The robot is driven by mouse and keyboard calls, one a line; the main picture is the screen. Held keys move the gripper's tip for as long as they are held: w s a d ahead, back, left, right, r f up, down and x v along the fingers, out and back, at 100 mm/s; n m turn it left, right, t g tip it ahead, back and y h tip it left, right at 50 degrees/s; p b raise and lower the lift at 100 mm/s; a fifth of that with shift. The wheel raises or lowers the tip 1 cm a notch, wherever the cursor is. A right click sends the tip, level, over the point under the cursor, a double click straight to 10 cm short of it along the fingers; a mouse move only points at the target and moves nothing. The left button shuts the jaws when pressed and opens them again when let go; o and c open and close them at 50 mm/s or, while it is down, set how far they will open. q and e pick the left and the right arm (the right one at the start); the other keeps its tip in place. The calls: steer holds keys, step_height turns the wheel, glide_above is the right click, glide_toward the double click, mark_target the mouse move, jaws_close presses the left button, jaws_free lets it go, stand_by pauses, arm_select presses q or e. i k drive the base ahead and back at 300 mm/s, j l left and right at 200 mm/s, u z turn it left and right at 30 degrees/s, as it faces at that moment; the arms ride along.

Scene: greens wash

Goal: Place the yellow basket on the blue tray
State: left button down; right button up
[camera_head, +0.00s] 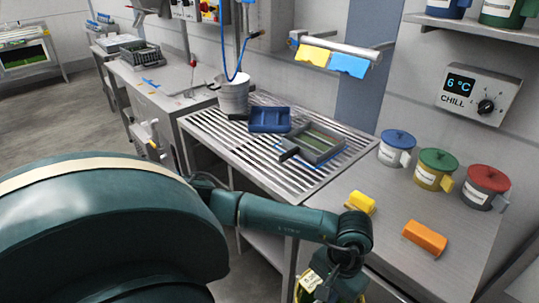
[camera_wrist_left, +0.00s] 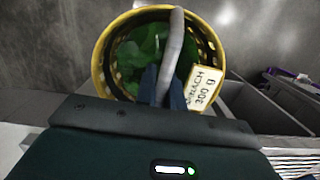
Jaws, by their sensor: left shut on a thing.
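The yellow basket (camera_wrist_left: 103,72) holds green leaves and has a white label reading "300 g", with the word above it partly hidden. My left gripper (camera_wrist_left: 165,88) is shut on its pale arched handle. In the head view the basket (camera_head: 303,288) shows only in part at the bottom edge, below my left wrist and in front of the counter. A dark blue tray (camera_head: 269,120), which looks empty, lies on the slatted drainboard, farther back and left of the basket. My right gripper is not in view.
A grey crate (camera_head: 327,151) with green inside sits right of the blue tray. A metal bucket (camera_head: 234,97) stands behind. A yellow block (camera_head: 360,202), an orange block (camera_head: 425,238) and lidded mugs (camera_head: 435,170) are on the right counter. Bare slats (camera_head: 225,135) lie left of the tray.

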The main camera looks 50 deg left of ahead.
mark_target(271, 119)
steer(key=j+z, duration=0.1)
steer(key=j, duration=0.45)
steer(key=k+j+z, duration=0.1)
steer(key=j, duration=0.45)
steer(key=k+j+z, duration=0.1)
steer(key=j, duration=0.4)
steer(key=k+j+z, duration=0.1)
steer(key=j, duration=0.45)
steer(key=k+j+z, duration=0.1)
steer(key=j, duration=0.4)
steer(key=k+j+z, duration=0.15)
steer(key=j, duration=0.35)
steer(key=k+j+z, duration=0.1)
steer(key=j, duration=0.4)
steer(key=k+j+z, duration=0.1)
steer(key=k+j, duration=0.15)
steer(key=j, duration=0.25)
